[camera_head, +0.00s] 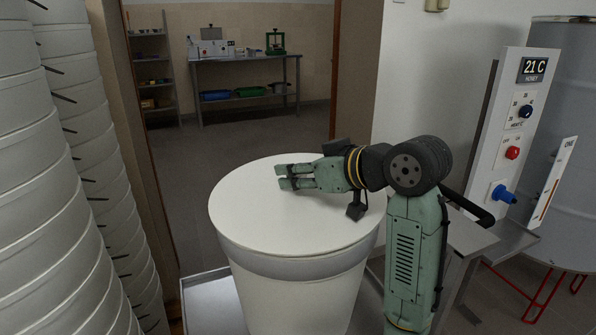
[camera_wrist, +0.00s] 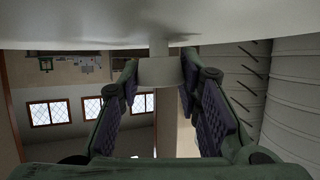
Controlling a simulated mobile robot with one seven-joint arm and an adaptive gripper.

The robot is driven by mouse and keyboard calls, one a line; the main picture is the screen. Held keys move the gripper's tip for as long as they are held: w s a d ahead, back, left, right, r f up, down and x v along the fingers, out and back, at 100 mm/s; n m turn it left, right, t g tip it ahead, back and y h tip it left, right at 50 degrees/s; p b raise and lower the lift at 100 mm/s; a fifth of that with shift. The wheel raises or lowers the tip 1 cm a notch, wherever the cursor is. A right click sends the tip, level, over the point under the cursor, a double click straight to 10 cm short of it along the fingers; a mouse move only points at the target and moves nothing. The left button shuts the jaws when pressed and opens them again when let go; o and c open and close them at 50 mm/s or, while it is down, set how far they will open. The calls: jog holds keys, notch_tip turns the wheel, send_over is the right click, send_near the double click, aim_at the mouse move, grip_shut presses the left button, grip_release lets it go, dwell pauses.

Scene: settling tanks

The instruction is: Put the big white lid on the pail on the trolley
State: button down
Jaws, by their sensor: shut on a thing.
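The big white lid (camera_head: 250,220) lies level over the top of the white pail (camera_head: 290,305). A grey band shows around the pail just below the lid's edge; I cannot tell whether the lid is touching the rim or slightly above it. My gripper (camera_head: 284,177) reaches in from the right, low over the lid's middle. In the wrist view, its fingers are shut on the lid's pale knob (camera_wrist: 160,71), with the lid's white face (camera_wrist: 80,25) across the top of that picture. The knob is mostly hidden by the fingers in the head view.
The pail stands on a grey metal trolley (camera_head: 203,292). Tall stacks of white pails (camera_head: 60,180) stand close on the left. A control panel (camera_head: 515,140) and a large steel tank (camera_head: 570,120) are at the right. A workbench (camera_head: 245,58) stands beyond the doorway.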

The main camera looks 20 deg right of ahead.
jog(key=shift+f, duration=0.3)
dwell(0.7)
jog(key=c, duration=1.1)
grip_release()
jog(key=shift+o, duration=0.7)
jog(key=o, duration=0.4)
jog(key=shift+c, duration=0.2)
jog(key=shift+r, duration=0.1)
jog(key=shift+r+p, duration=2.85)
jog(key=shift+r, duration=0.6)
